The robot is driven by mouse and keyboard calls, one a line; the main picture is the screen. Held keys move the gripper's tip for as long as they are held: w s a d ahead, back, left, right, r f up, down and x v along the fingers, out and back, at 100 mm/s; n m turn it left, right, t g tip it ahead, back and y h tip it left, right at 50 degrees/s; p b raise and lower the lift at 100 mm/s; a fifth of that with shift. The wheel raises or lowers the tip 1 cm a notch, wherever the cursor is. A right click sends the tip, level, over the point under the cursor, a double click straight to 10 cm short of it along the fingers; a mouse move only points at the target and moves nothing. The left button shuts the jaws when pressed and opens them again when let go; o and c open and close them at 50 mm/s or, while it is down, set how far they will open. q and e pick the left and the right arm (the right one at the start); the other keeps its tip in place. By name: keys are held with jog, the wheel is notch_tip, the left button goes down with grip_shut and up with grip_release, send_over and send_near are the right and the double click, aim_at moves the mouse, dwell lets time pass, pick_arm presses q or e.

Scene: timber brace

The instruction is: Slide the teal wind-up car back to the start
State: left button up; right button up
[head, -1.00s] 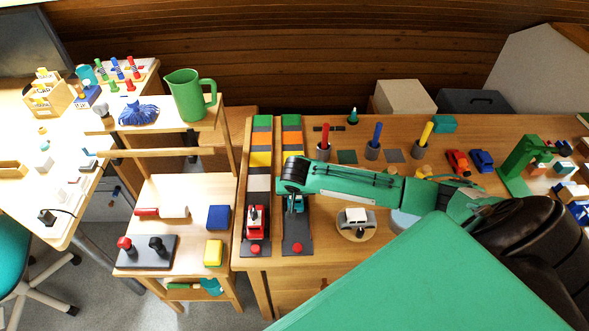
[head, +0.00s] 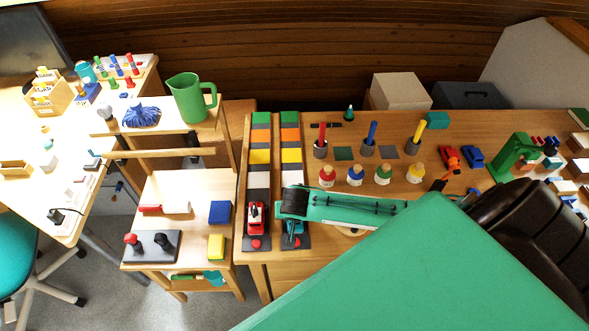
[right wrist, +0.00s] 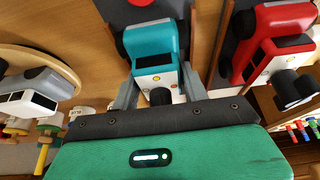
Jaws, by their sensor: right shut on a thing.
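The teal wind-up car (head: 290,229) sits at the near end of the right-hand lane (head: 305,243), close to that lane's red dot (head: 298,241). My right arm partly hides it in the head view. In the right wrist view the teal car (right wrist: 151,46) is between the grey fingers of my right gripper (right wrist: 157,90), which is shut on it. The red car (head: 256,215) stands in the left-hand lane (head: 261,177) beside it, also near its end. My left gripper is not in view.
Coloured bands run along both lanes toward the back. Several peg figures (head: 355,176) stand right of the lanes, in front of pen cups (head: 368,150). A grey-and-white toy car (right wrist: 35,93) on a round wooden disc shows in the right wrist view. A low side table (head: 190,235) stands left.

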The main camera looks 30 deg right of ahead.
jog(key=o, duration=1.4)
jog(key=shift+s+a+f, duration=0.1)
jog(key=shift+s, duration=0.15)
jog(key=shift+r, duration=0.2)
jog(key=shift+a+r, duration=0.1)
jog(key=shift+r, duration=0.2)
jog(key=b+v, duration=0.1)
jog(key=v, duration=1.2)
jog(key=shift+b, duration=0.35)
